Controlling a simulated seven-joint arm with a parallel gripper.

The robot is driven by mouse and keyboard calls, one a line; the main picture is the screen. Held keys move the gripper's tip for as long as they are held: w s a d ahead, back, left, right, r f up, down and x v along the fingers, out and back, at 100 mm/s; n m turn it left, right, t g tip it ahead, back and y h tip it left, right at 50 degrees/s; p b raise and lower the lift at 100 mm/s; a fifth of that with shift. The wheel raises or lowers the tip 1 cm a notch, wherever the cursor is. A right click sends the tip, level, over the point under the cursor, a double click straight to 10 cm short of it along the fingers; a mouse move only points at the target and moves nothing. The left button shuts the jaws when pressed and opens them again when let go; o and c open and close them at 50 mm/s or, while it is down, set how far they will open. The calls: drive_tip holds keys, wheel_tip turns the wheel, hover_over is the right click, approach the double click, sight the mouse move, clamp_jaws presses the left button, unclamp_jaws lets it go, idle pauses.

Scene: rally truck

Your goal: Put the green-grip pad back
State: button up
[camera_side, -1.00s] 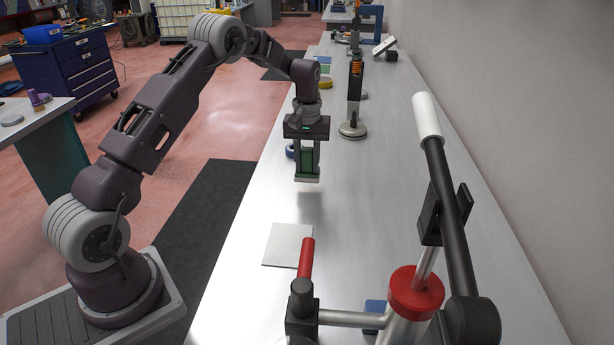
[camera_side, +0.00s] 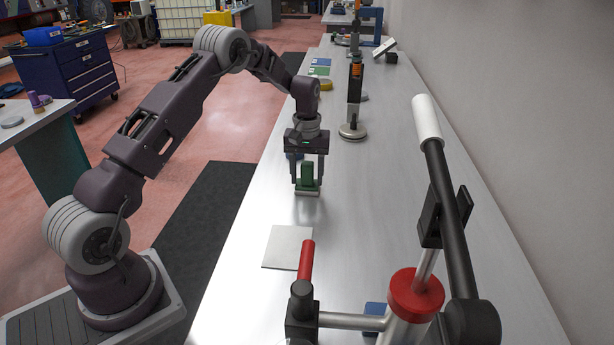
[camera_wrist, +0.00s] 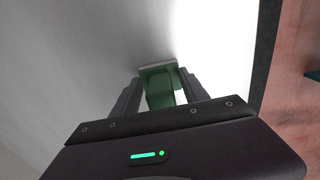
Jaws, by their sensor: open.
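The green-grip pad (camera_side: 307,177) has a green handle on a thin pale base. In the side view it is down at the bench top, upright, behind the white square plate. In the wrist view the green grip (camera_wrist: 160,88) lies between the two fingers. My gripper (camera_side: 308,182) points down with its fingers on either side of the grip. The jaws are open, and a gap shows beside the grip in the wrist view (camera_wrist: 157,90). The underside of the pad is hidden.
A white square plate (camera_side: 287,247) lies on the bench (camera_side: 400,220) in front of the pad. A lever device with a red handle (camera_side: 307,260) and red collar (camera_side: 416,291) stands at the near right. A black tool on a round base (camera_side: 352,131) stands behind. Bench right of the pad is clear.

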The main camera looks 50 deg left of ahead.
wheel_tip(320, 180, up, 12)
drive_tip(key=shift+r, duration=0.1)
drive_tip(key=s+d+r+m+t, duration=0.3)
drive_tip(key=s+d+r+m, duration=0.2)
drive_tip(key=s+d+r, duration=1.05)
drive_tip(key=s+d+f+m+t, duration=0.1)
drive_tip(key=s+f+m, duration=0.1)
drive_tip(key=s, duration=0.7)
drive_tip(key=s+d+f+m+t, duration=0.1)
drive_tip(key=s+d+f+m, duration=0.1)
drive_tip(key=s, duration=0.7)
drive_tip(key=shift+s+d+t, duration=0.25)
drive_tip(key=shift+t, duration=0.05)
drive_tip(key=shift+r, duration=0.1)
